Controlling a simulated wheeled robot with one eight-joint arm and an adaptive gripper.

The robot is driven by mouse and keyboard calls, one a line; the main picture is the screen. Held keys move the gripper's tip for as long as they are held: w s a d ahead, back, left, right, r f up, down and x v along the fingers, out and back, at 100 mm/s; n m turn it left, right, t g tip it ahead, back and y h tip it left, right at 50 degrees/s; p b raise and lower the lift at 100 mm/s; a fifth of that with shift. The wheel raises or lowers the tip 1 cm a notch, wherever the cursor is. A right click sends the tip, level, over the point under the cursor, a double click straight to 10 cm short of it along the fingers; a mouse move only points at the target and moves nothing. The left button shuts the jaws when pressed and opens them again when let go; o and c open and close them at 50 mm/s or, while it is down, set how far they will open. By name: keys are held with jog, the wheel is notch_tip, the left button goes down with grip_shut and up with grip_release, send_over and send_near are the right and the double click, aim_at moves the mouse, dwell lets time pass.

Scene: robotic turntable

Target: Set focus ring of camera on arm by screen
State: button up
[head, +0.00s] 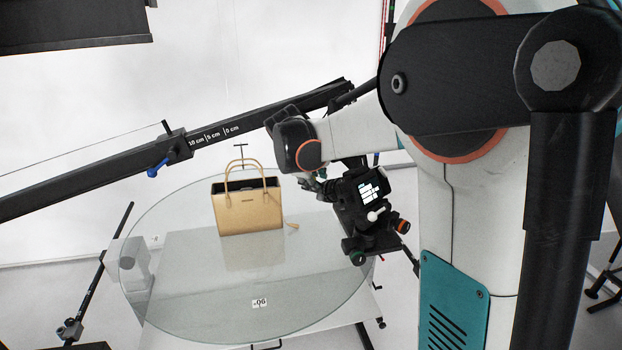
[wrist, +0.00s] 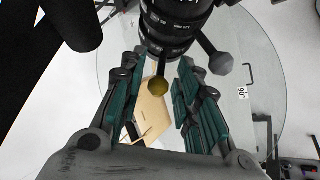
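The camera (head: 352,208) with a lit screen (head: 370,191) hangs on an arm at the right side of the glass turntable. Its black lens with marked rings (wrist: 176,28) fills the top middle of the wrist view. A yellowish-tipped lever (wrist: 158,87) and a grey-tipped lever (wrist: 221,64) stick out from the lens. My gripper (wrist: 162,64) is open, its teal-padded fingers spread, with the yellowish tip showing between them. I cannot tell whether a finger touches the lens. In the head view my gripper (head: 316,183) is small and partly hidden beside the camera.
A tan handbag (head: 252,208) stands on the round glass turntable (head: 190,290). A black beam with a centimetre scale (head: 215,134) crosses above it. A stand with a thin black rod (head: 94,285) is at the lower left. Orange and green knobs sit under the camera.

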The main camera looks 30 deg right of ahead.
jog(key=shift+d+f, duration=0.1)
grip_shut()
jog(key=shift+w+d+r+m+g+y, duration=0.4)
jog(key=shift+d+m+g+y, duration=0.2)
jog(key=shift+m+y, duration=0.25)
grip_release()
